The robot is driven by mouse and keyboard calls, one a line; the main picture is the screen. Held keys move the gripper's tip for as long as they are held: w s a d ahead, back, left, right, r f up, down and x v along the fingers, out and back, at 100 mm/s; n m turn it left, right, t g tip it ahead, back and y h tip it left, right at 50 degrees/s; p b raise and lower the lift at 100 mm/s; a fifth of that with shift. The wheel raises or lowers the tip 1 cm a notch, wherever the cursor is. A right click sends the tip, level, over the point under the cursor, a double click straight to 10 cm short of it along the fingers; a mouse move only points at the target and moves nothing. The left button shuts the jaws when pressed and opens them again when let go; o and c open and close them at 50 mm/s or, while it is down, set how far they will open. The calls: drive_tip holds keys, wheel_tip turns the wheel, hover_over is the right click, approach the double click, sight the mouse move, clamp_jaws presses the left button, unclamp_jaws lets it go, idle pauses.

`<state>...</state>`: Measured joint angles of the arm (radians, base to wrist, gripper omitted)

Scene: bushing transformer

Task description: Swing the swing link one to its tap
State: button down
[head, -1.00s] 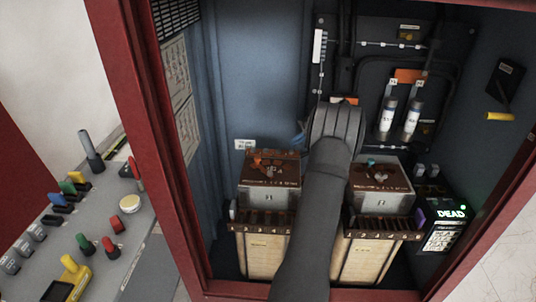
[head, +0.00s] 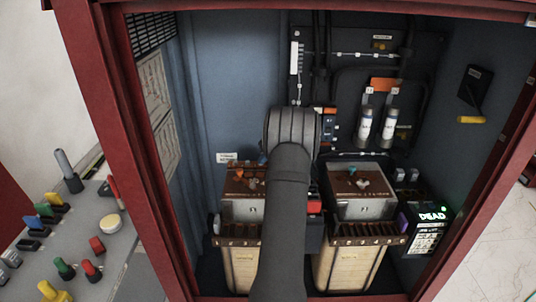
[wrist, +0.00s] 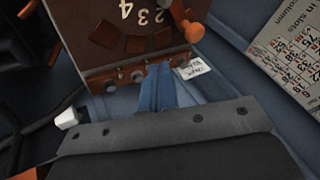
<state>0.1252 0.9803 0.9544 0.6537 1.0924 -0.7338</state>
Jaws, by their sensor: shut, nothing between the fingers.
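Two transformer units stand side by side in the cabinet in the head view, the left unit (head: 236,207) and the right unit (head: 362,207), each with a brown top board. An orange-handled swing link (wrist: 187,22) stands at the edge of the left board (wrist: 100,62) in the wrist view, near the numerals 2, 3 and 4. I cannot read a link number. My gripper (wrist: 160,82) is shut and empty, its blue fingers beside that board's edge, apart from the orange handle. In the head view, my gripper (head: 262,158) is mostly hidden by my arm.
A white tag (wrist: 193,69) lies by the board edge. Two white fuse cylinders (head: 376,125) hang on the back panel. A black box reading DEAD (head: 428,222) stands at right. A grey bench (head: 95,235) with coloured knobs is outside at left. The red cabinet frame (head: 108,150) bounds the opening.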

sight(242, 170)
drive_tip(key=x, duration=0.4)
drive_tip(key=a, duration=0.2)
drive_tip(key=shift+s+a, duration=0.3)
drive_tip(key=shift+s, duration=0.1)
drive_tip(key=shift+s+a+f, duration=0.1)
drive_tip(key=shift+a, duration=0.5)
drive_tip(key=shift+s+a+f, duration=0.1)
drive_tip(key=shift+s+a, duration=0.2)
drive_tip(key=shift+a, duration=0.5)
